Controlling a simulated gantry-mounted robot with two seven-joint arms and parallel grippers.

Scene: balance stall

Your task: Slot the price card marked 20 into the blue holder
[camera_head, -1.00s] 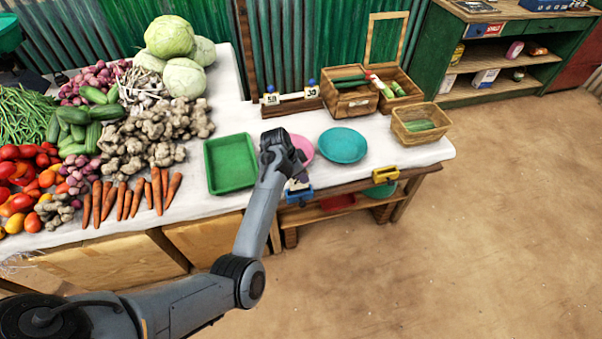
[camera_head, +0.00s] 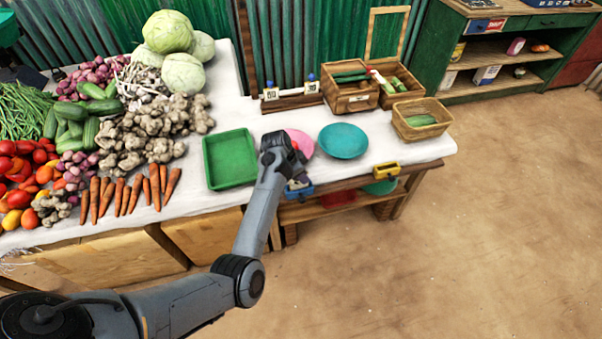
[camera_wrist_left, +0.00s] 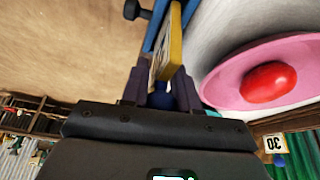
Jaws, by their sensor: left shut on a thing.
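My left gripper (camera_wrist_left: 160,90) is shut on the blue knob (camera_wrist_left: 160,101) of a price card (camera_wrist_left: 168,52), which has a yellowish edge. The number on this card is too slanted to read. The card's far end is at the blue holder (camera_wrist_left: 157,28); I cannot tell how deep it sits in the slot. In the head view the blue holder (camera_head: 299,191) is on the table's front edge, just under my left gripper (camera_head: 297,180). The gripper and wrist hide most of the card there. My right gripper is not in view.
A pink plate (camera_wrist_left: 230,85) with a red item (camera_wrist_left: 268,84) lies close beside the gripper. A teal plate (camera_head: 343,141), green tray (camera_head: 230,160) and yellow holder (camera_head: 386,169) are nearby. Other cards (camera_head: 271,93) stand in a wooden rail at the back.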

